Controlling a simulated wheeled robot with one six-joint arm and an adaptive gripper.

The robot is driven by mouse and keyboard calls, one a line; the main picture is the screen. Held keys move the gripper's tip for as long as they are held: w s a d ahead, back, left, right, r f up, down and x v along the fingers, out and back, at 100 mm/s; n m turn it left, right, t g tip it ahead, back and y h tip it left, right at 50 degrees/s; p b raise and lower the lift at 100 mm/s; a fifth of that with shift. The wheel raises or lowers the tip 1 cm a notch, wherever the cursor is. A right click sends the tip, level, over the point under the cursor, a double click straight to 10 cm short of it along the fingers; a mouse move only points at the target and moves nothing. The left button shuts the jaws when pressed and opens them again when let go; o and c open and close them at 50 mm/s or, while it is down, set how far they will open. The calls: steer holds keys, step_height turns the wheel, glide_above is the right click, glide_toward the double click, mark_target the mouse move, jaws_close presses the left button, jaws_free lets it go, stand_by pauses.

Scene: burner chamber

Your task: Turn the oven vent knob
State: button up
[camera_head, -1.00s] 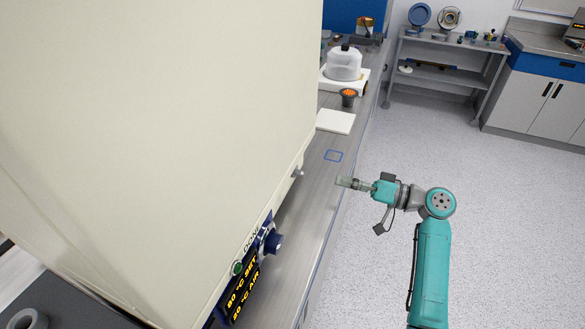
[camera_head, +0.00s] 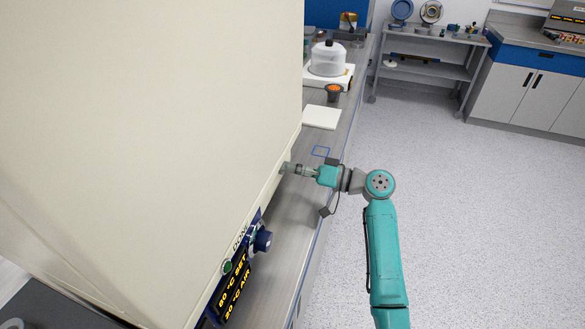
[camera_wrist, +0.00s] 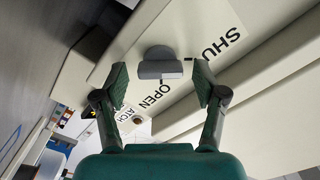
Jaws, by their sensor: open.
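The large cream oven (camera_head: 150,130) fills the left of the head view. Its vent knob (camera_wrist: 160,66) is a small grey knob with a raised bar, in the wrist view on a pale face between the printed words OPEN and SHUT. My gripper (camera_wrist: 160,82) is open, with one dark finger pad on each side of the knob. No clear contact shows.
The oven's front panel has a blue knob (camera_head: 262,240), a green button (camera_head: 227,266) and a yellow-lettered display (camera_head: 232,288). A white board (camera_head: 321,117), an orange-topped cup (camera_head: 333,92) and a clear vessel (camera_head: 327,58) stand farther along the bench. The floor at right is clear.

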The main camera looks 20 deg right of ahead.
steer(key=c, duration=1.1)
steer(key=shift+c, duration=0.2)
steer(key=shift+m, duration=0.4)
steer(key=m, duration=0.3)
steer(key=shift+m, duration=0.3)
steer(key=m, duration=0.4)
steer(key=shift+f+m, duration=0.2)
steer(key=shift+m, duration=0.1)
steer(key=m, duration=0.4)
steer(key=shift+f+m, duration=0.1)
steer(key=shift+m, duration=2.4)
steer(key=shift+f, duration=0.1)
